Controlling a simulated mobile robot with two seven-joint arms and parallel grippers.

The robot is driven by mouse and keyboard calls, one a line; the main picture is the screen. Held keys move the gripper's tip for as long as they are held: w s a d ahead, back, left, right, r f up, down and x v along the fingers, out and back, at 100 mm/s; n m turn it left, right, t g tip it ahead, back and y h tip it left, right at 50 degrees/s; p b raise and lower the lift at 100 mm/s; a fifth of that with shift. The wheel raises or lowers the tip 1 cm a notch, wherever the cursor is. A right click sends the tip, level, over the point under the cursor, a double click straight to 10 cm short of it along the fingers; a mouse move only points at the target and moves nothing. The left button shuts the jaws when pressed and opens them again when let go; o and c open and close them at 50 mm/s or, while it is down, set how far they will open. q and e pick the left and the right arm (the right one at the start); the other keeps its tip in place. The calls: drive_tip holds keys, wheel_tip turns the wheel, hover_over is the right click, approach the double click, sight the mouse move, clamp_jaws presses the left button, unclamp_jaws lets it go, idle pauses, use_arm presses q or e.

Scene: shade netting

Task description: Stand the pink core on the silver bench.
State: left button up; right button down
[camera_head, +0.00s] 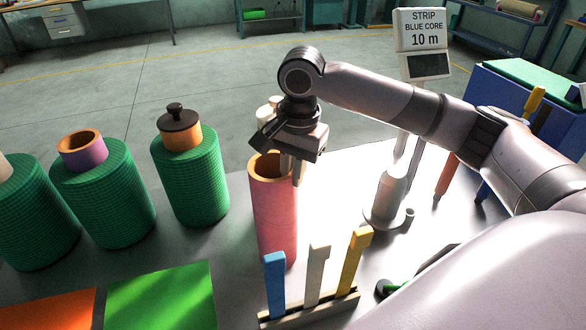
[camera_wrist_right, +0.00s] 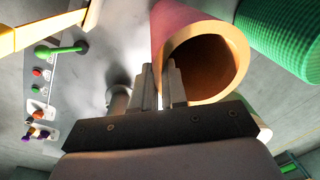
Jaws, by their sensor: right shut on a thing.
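The pink core (camera_head: 273,212) is an upright hollow tube with a tan rim, at the middle of the head view over the silver bench (camera_head: 340,190). Its lower end is partly hidden by a blue strip, so I cannot tell if it touches the bench. My right gripper (camera_head: 293,172) is at the right side of its top rim, shut on the tube's wall. In the right wrist view the core (camera_wrist_right: 172,18) shows its open end beside the fingertips of my right gripper (camera_wrist_right: 161,75). My left gripper is not in view.
A rack (camera_head: 305,312) with blue, grey and yellow strips stands close in front of the core. Green netting rolls (camera_head: 190,180) stand to the left. A sign post (camera_head: 420,45) reading "STRIP BLUE CORE 10 m" stands to the right. Bare bench lies between core and post.

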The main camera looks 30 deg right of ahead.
drive_tip(key=c, duration=1.2)
unclamp_jaws()
drive_tip(key=shift+f, duration=0.1)
drive_tip(key=shift+o, duration=0.2)
wheel_tip(320, 180, up, 12)
drive_tip(key=shift+s+d, duration=0.25)
drive_tip(key=shift+s, duration=0.1)
